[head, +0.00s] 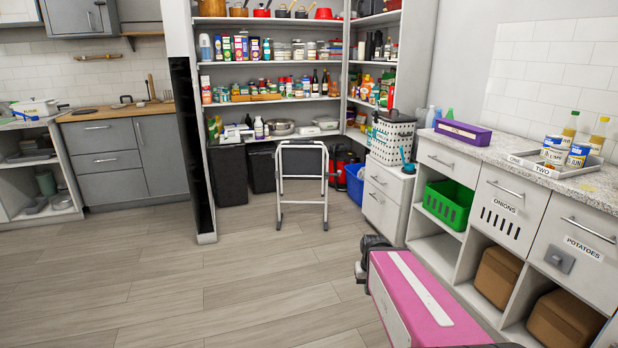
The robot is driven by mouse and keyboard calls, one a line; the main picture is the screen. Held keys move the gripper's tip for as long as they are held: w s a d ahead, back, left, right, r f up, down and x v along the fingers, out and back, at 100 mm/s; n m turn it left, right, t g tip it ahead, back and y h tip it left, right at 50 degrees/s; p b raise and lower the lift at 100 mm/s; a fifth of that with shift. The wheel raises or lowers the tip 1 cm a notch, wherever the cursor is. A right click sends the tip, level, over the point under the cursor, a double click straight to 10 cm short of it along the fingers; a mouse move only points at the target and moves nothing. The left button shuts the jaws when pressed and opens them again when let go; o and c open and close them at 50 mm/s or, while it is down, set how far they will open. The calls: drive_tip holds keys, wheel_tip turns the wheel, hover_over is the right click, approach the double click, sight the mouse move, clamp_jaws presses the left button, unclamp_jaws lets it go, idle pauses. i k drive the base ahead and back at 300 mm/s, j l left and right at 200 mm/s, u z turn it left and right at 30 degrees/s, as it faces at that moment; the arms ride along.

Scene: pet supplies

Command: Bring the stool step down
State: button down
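A light grey metal step stool (302,148) stands upright on the wood floor in front of the pantry shelves, in the middle of the head view. It shows as an open frame with two side legs, a top and thin crossbars. I cannot tell from here how its step is set. A pink part of my arm (410,300) with a white stripe fills the lower right, well in front of the stool and apart from it. My gripper's fingers do not show.
Open floor (200,285) lies in front of the stool. Dark bins (262,168) and a blue tub (355,184) stand behind and beside it. A white drawer unit (386,205) and a counter with a green crate (448,203) line the right. The pantry's side wall (200,150) stands left.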

sight(295, 161)
drive_tip(key=i, duration=1.9)
